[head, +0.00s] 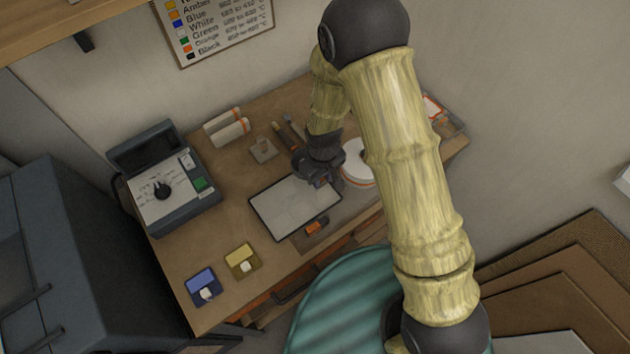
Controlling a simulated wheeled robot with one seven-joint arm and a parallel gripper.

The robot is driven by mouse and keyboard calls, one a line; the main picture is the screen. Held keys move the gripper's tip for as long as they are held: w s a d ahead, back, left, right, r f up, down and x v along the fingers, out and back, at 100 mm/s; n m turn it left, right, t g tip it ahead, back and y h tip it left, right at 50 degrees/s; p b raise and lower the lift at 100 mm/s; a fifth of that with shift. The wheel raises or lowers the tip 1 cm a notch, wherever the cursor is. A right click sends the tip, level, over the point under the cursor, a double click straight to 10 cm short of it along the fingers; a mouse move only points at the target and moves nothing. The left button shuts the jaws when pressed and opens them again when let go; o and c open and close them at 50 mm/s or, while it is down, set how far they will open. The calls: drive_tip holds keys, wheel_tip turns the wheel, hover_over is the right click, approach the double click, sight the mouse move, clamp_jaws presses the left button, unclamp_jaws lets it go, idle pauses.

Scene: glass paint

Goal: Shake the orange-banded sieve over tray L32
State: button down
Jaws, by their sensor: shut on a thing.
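The white round sieve (358,165) with a thin orange band is on the right of the work table, partly hidden by my arm. My gripper (327,182) is at the sieve's left side and looks shut on it; the jaws are small and dark, so the exact contact is hard to see. A flat white tray (282,212) with a dark rim lies on the table just left of and below my gripper. I cannot read a label on it, so I cannot tell if it is L32. The sieve shows to the right of this tray.
A dark pad with an orange block (317,227) lies at the tray's front edge. A blue dish (203,283) and a yellow dish (243,259) stand front left. A control box (172,190) is at left. White rolls (227,129) lie behind.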

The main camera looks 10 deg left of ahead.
drive_tip(key=shift+w+d, duration=0.4)
drive_tip(key=shift+w, duration=0.15)
drive_tip(key=shift+s, duration=0.1)
wheel_tip(320, 180, up, 5)
drive_tip(key=p, duration=0.3)
idle(0.6)
